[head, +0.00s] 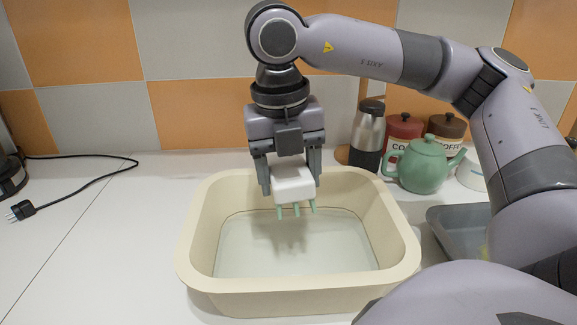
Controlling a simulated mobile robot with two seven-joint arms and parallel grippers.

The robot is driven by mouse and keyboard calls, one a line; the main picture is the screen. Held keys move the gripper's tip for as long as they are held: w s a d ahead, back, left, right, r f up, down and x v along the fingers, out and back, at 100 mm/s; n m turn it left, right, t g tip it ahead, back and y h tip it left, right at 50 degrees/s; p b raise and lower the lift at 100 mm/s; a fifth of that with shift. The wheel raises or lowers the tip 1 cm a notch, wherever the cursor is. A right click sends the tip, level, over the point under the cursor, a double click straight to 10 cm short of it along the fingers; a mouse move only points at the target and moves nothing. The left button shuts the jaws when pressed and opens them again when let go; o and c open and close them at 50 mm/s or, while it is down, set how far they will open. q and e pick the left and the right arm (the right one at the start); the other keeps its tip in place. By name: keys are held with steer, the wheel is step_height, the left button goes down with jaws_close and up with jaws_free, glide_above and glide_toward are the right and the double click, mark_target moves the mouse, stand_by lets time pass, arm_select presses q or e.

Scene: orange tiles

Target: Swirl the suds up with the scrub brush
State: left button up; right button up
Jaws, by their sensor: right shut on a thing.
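A cream wash basin (192,240) stands on the white counter in the middle of the head view, with pale, clear-looking liquid (290,255) in its bottom. I see no distinct foam on it. My right gripper (292,183) points down over the back part of the basin. It is shut on the scrub brush (293,186), a white block with green bristle tufts pointing down. The bristles appear to hang inside the basin near the liquid; I cannot tell whether they touch it. My left gripper is not in the view.
Behind and right of the basin stand a steel flask (368,130), a green teapot (422,165), and red (403,128) and brown (447,126) canisters. A grey tray (455,238) lies at right, partly behind my arm. A black plug and cord (85,187) lie left; the counter between is clear.

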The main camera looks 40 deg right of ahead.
steer(key=shift+f+b, duration=1.15)
steer(key=shift+f, duration=0.45)
steer(key=f+b, duration=0.4)
steer(key=s+f+b, duration=0.1)
steer(key=f+b, duration=0.1)
steer(key=shift+d+f, duration=0.15)
steer(key=shift+f, duration=0.15)
steer(key=shift+s+d+f+b, duration=0.1)
steer(key=shift+s+f+b, duration=0.05)
steer(key=shift+f+b, duration=1.45)
